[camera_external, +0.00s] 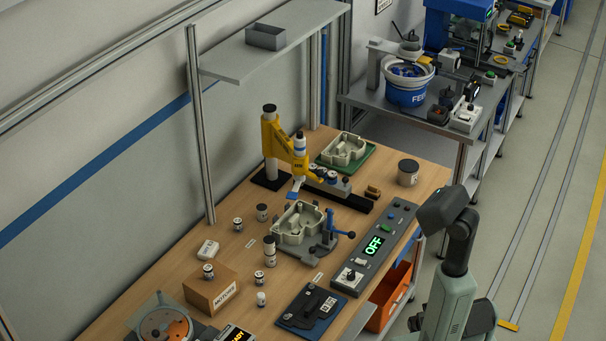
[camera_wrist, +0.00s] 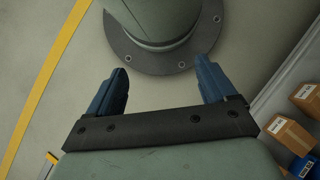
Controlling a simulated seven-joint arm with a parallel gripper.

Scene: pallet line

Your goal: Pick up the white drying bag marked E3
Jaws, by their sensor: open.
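A small white, flat packet (camera_external: 208,249) lies on the wooden workbench (camera_external: 170,262), left of centre, behind the brown carton. It looks like the drying bag, but I cannot read any E3 mark at this size. My gripper (camera_wrist: 162,72) shows in the wrist view with its two blue fingers wide apart and nothing between them. It points down over the floor and my own base, away from the bench top. I cannot make out the fingers in the external view.
A brown carton (camera_external: 211,291) with a small jar on top stands in front of the packet. An orange bin (camera_external: 388,300) sits below.

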